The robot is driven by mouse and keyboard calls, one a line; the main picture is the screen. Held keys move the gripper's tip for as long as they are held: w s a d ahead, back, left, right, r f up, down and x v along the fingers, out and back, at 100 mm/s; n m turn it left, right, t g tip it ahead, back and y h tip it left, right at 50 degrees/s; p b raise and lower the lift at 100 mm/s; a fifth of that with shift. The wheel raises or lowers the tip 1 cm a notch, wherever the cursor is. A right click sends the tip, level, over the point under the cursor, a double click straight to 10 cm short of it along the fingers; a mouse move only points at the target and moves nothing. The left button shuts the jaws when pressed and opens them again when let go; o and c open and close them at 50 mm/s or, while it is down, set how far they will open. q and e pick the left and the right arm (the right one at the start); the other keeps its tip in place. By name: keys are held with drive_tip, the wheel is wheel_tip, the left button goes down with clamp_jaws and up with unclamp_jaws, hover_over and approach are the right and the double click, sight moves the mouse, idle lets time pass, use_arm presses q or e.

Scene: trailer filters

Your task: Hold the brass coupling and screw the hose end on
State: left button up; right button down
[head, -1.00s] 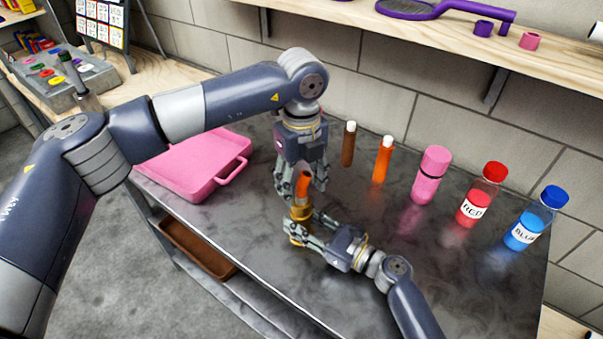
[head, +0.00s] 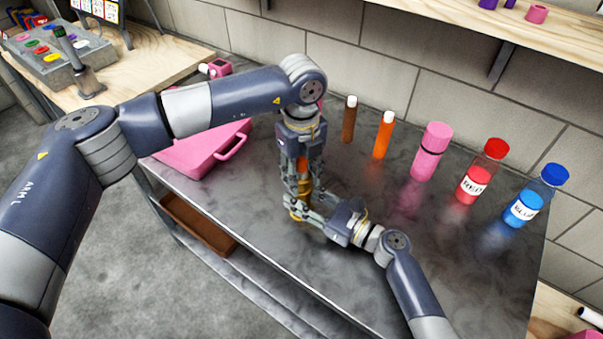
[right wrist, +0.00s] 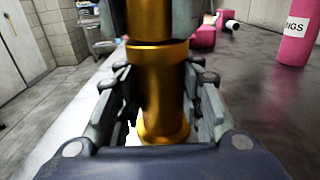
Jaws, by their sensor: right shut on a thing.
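The brass coupling (head: 299,211) stands upright on the dark bench, and it fills the middle of the right wrist view (right wrist: 160,90). My right gripper (head: 308,213) is shut on it from the right, one finger on each side. The orange hose end (head: 302,164) is upright directly above the coupling, between the fingers of my left gripper (head: 303,186), which points down from above. Its fingers are close to the hose end, but whether they grip it is unclear. The fingers partly hide where hose and coupling meet, so I cannot tell how far they are joined.
A pink case (head: 200,154) lies at the bench's left. A brown tube (head: 349,121), an orange tube (head: 383,135), a pink bottle (head: 431,152), a red-capped bottle (head: 482,172) and a blue-capped bottle (head: 536,195) line the back. The bench front is clear.

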use_arm(q)
drive_tip(key=m, duration=1.8)
drive_tip(key=shift+m, duration=0.4)
drive_tip(key=m, duration=0.5)
drive_tip(key=shift+f, duration=0.1)
drive_tip(key=m, duration=0.7)
drive_tip(key=o, duration=1.2)
